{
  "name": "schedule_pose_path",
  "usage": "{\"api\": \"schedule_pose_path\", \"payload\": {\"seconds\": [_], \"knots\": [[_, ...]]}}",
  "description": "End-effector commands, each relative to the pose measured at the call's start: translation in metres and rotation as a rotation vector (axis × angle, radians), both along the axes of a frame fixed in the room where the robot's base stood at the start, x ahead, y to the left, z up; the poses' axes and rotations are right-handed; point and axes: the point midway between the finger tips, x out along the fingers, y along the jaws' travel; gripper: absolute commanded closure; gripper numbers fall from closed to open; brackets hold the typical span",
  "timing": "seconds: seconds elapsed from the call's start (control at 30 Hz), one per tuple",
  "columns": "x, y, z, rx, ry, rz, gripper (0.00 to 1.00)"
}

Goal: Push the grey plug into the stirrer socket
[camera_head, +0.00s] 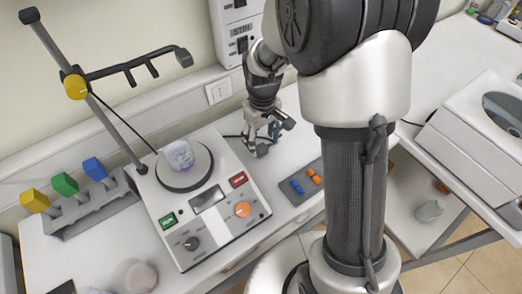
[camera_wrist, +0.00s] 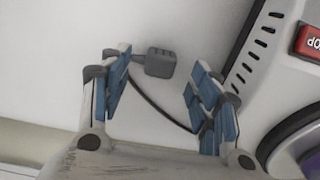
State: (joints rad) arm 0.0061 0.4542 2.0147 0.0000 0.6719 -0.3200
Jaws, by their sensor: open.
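The grey plug (camera_wrist: 161,63) is a small block lying on the white bench top in the wrist view, with a dark cable curving away from it. My gripper (camera_wrist: 158,72) is open; its blue-padded fingers stand on either side of the plug, which appears nearer the left finger. I cannot tell whether they touch it. In the head view my gripper (camera_head: 262,143) points down at the bench, right of the stirrer, and hides the plug. A white wall panel (camera_head: 238,29) has a label that seems to begin "STIR", with a dark socket (camera_head: 242,45) below it.
The stirrer base (camera_head: 205,213) with a beaker (camera_head: 179,155) stands left of my gripper. A grey pad (camera_head: 297,185) with blue and orange pieces lies to the right. A small wall plate (camera_head: 218,92) sits low behind. A stand pole (camera_head: 85,90) rises at the left.

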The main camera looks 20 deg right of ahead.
Motion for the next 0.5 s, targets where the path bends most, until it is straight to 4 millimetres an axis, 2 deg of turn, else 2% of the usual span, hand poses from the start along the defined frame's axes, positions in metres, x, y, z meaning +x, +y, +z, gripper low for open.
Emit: {"api": "schedule_pose_path", "payload": {"seconds": [0.03,0.1,0.2,0.5], "knots": [[-0.001,0.001,-0.013,0.000,0.003,0.000,0.43],[-0.001,0.001,-0.025,0.000,0.004,0.000,0.43],[-0.001,0.001,-0.036,0.000,0.002,0.000,0.43],[-0.001,0.001,-0.036,0.000,0.001,0.000,0.43]]}}
